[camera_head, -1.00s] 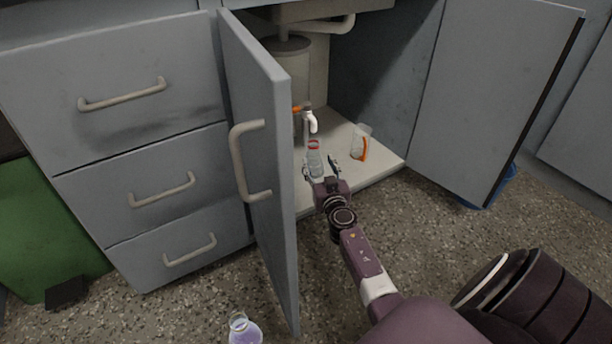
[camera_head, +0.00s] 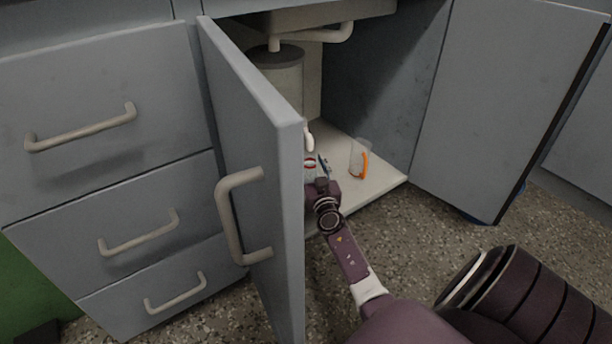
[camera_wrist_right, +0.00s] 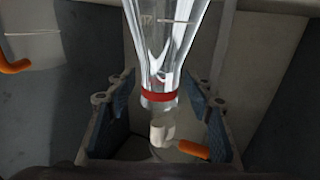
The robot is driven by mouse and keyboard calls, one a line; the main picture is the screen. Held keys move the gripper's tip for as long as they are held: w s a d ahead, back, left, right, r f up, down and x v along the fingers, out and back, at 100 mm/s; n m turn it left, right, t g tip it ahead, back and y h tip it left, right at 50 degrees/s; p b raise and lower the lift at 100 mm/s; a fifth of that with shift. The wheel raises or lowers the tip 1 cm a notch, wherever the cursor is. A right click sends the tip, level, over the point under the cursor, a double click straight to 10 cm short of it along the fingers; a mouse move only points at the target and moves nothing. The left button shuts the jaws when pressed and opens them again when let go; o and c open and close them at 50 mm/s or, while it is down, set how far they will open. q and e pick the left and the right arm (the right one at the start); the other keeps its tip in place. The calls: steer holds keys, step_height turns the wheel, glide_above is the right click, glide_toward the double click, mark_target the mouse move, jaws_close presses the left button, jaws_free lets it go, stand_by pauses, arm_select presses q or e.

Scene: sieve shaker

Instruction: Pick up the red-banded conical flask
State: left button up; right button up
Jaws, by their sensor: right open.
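The red-banded conical flask (camera_head: 310,162) is clear glass and stands on the cabinet floor, partly hidden by the open left door and my gripper in the head view. In the right wrist view the flask (camera_wrist_right: 165,50) appears with its wide body at the top and its red-banded neck pointing down the picture. My right gripper (camera_head: 316,172) is at the flask. In the wrist view its open jaws (camera_wrist_right: 160,88) lie on either side of the red-banded neck, with gaps visible on both sides. My left gripper is not in view.
The left cabinet door (camera_head: 255,170) stands close to the left of my right gripper. A clear vessel with an orange part (camera_head: 359,160) stands to the right. A white-topped item (camera_head: 308,139) is behind the flask. A grey cylinder (camera_head: 276,78) stands deeper inside. The right door (camera_head: 500,100) is open.

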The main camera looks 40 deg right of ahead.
steer(key=shift+s, duration=0.1)
jaws_close()
steer(key=shift+r, duration=0.25)
stand_by(0.4)
